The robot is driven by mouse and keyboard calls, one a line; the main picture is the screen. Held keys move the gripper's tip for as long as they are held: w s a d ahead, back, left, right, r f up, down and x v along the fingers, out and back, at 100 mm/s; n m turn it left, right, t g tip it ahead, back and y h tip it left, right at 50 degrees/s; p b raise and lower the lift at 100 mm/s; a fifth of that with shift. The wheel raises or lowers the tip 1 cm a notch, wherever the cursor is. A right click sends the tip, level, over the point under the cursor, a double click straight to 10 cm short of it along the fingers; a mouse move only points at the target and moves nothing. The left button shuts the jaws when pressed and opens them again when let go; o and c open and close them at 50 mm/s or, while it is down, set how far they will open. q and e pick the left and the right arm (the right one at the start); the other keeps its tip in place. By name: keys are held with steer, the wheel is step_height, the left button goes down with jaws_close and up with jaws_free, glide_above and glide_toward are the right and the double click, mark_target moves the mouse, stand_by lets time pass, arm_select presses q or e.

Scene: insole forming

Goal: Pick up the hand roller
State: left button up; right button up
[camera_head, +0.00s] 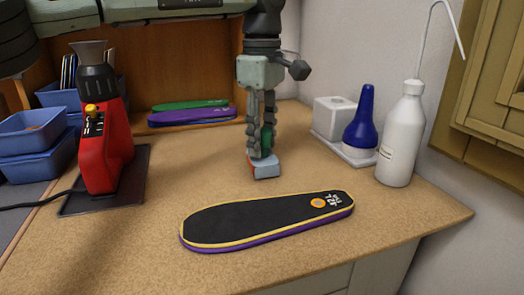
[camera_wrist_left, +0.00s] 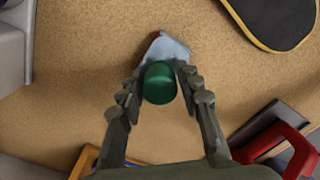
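The hand roller has a green handle (camera_head: 267,137) pointing up and a pale grey-blue roller head (camera_head: 266,170) low at the tabletop, with a bit of red at its side. My left gripper (camera_head: 261,146) points down from above, its two fingers around the handle. In the left wrist view the round green handle end (camera_wrist_left: 159,83) sits between the fingertips, which appear to press on both sides. The roller head (camera_wrist_left: 170,47) shows beyond it. I cannot tell whether the head touches the table. My right gripper is in neither view.
A black insole with yellow and purple edges (camera_head: 265,222) lies in front. A red heat tool (camera_head: 105,148) stands left on a dark plate. Blue bins (camera_head: 35,140) are at far left. A white bottle (camera_head: 401,138) and blue-capped bottle (camera_head: 361,122) stand right. Coloured insoles (camera_head: 190,113) lie behind.

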arm_select(q)
jaws_close()
steer(key=shift+r, duration=0.15)
steer(key=shift+r, duration=0.6)
step_height(320, 180, up, 3)
steer(key=shift+f, duration=0.1)
steer(key=s+a+r, duration=0.1)
steer(key=a+r, duration=0.2)
steer(key=a, duration=0.2)
steer(key=s+a+r+b, duration=0.1)
steer(key=a+r, duration=0.2)
steer(key=a, duration=0.3)
steer(key=shift+s+a+r, duration=0.2)
steer(key=shift+s+r, duration=0.15)
steer(key=shift+r, duration=0.05)
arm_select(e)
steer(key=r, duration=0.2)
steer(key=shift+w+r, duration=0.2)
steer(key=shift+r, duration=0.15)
